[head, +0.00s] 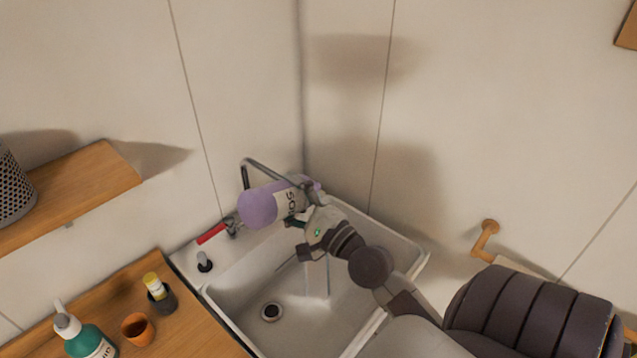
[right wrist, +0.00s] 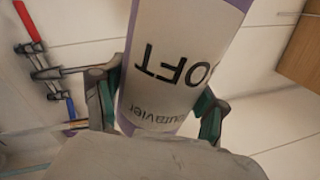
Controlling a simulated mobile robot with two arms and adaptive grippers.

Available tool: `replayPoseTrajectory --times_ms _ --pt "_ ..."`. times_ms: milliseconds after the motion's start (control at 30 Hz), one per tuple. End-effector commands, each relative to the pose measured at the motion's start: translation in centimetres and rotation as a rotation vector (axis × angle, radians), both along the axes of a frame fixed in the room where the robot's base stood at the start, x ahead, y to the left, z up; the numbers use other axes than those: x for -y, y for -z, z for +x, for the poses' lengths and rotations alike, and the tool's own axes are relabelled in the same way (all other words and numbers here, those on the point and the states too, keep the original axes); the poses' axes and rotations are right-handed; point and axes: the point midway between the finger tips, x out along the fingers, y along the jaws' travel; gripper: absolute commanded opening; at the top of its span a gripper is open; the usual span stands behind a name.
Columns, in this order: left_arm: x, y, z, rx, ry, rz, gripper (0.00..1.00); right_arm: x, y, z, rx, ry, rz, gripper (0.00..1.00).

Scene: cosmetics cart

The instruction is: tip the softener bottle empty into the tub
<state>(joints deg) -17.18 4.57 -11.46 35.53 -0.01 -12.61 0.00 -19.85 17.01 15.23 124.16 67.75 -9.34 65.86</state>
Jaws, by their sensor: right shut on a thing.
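The softener bottle (head: 258,208) is lilac with a pale label and dark letters. My right gripper (head: 304,207) is shut on it and holds it above the tub, a white sink basin (head: 232,290), near its back corner. The bottle lies tilted well over, its broad lilac end to the left. In the right wrist view the label (right wrist: 175,75) reads upside down between the two fingers of the right gripper (right wrist: 160,112). The bottle's mouth is not clear, and I cannot tell whether liquid is flowing. My left gripper is not in view.
A grey tap (head: 262,166) stands behind the bottle, with a red handle (head: 212,233) at left. A wooden counter (head: 200,335) holds a green pump bottle (head: 88,340), an orange cup (head: 137,328) and a dark cup (head: 162,299). A wooden shelf (head: 85,188) juts out at left.

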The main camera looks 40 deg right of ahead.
Motion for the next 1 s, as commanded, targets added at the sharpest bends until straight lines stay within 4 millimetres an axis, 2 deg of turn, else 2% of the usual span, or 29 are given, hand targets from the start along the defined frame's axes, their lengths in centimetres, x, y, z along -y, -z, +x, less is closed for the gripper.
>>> replayPoseTrajectory --times_ms 600,900,1000 --pt "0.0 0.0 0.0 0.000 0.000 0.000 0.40 0.3 -0.7 0.0 -0.008 0.000 0.075 0.37" --pt "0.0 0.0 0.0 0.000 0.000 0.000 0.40 1.0 -1.6 0.1 -0.021 0.002 0.189 0.37" --pt "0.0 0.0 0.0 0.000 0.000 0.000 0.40 0.6 -0.9 0.1 -0.024 -0.003 0.127 0.37"
